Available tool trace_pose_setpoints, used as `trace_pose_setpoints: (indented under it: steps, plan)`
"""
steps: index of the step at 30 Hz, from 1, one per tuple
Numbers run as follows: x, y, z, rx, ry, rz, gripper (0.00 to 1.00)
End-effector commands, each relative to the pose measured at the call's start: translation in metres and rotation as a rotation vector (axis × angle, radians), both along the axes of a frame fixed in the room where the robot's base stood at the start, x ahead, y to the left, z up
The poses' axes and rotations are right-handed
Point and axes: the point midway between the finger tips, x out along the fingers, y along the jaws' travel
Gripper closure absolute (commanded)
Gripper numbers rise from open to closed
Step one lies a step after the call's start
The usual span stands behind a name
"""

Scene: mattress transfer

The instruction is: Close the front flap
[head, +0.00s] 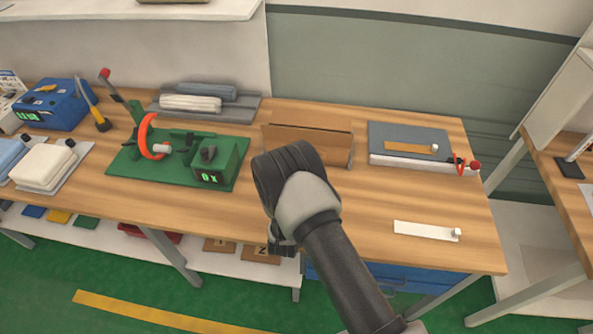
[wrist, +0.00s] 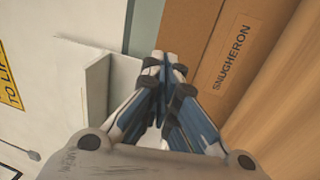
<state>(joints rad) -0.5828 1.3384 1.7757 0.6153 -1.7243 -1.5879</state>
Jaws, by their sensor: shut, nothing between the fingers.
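A brown cardboard box (head: 335,146) stands on the workbench behind my arm in the head view. Its upright rear panel shows, but my arm hides much of its front and left part. I cannot tell how the front flap lies. In the wrist view, a cardboard panel (wrist: 197,42) with a pale "SNUGHERON" label (wrist: 231,62) runs up the right side. My gripper (wrist: 171,60) is shut and empty in the wrist view. Its fingertips appear beside the panel's left edge; I cannot tell whether they touch it. The fingertips cannot be made out in the head view.
A green fixture (head: 125,166) with a red ring stands left of the box on the wooden workbench (head: 365,208). A grey-topped block (head: 398,160) lies to the right, with a white strip (head: 420,230) nearer the front. Bare wood lies between them.

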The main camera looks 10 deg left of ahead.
Motion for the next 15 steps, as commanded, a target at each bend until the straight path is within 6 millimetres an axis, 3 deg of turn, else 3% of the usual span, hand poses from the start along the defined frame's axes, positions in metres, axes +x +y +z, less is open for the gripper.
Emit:
trace_pose_setpoints:
  steps: [6, 15]
  plan:
    - [0.045, -0.003, 0.007, 0.002, -0.002, -0.002, 1.00]
    - [0.075, -0.003, 0.013, 0.002, 0.000, 0.000, 1.00]
